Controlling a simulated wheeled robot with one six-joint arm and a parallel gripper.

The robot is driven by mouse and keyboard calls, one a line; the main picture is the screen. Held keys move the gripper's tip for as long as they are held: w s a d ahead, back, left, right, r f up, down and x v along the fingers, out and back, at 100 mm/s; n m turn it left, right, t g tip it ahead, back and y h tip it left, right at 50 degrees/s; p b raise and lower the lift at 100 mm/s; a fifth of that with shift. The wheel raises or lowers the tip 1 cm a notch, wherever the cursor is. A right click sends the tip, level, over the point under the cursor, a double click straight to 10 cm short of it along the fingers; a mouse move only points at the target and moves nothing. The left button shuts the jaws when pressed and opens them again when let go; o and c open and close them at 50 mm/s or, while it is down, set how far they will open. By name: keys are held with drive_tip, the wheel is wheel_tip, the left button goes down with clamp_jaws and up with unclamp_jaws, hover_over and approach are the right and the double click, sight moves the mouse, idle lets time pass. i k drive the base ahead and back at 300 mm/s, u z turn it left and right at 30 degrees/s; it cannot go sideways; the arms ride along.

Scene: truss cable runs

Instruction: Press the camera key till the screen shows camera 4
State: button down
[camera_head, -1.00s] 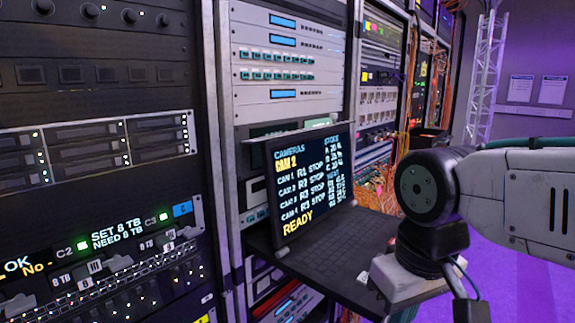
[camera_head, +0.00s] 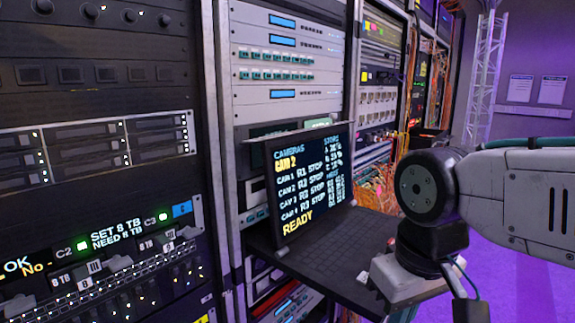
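The screen (camera_head: 305,185) stands open on a pull-out console in the rack. It reads CAMERAS, with CAM 2 in yellow below. Rows for CAM 1 to CAM 4 each show a code and STOP, and READY is in yellow at the bottom. The dark keyboard (camera_head: 325,258) lies in front of the screen. I cannot make out which key is the camera key. My gripper (camera_head: 385,285) is at the right end of the keyboard, at or just above it. Its fingertips are not clear, so contact and opening cannot be told.
A storage panel (camera_head: 110,235) at the left reads SET 8 TB, NEED 8 TB. Rack units (camera_head: 285,60) rise behind the screen. Orange cables (camera_head: 378,190) hang behind the console. A white truss (camera_head: 484,80) stands at the back right. Purple floor (camera_head: 520,285) is open at the right.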

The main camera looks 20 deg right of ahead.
sight(362, 279)
drive_tip(key=z, duration=2)
drive_tip(key=k, duration=0.8)
drive_tip(key=u, duration=1.15)
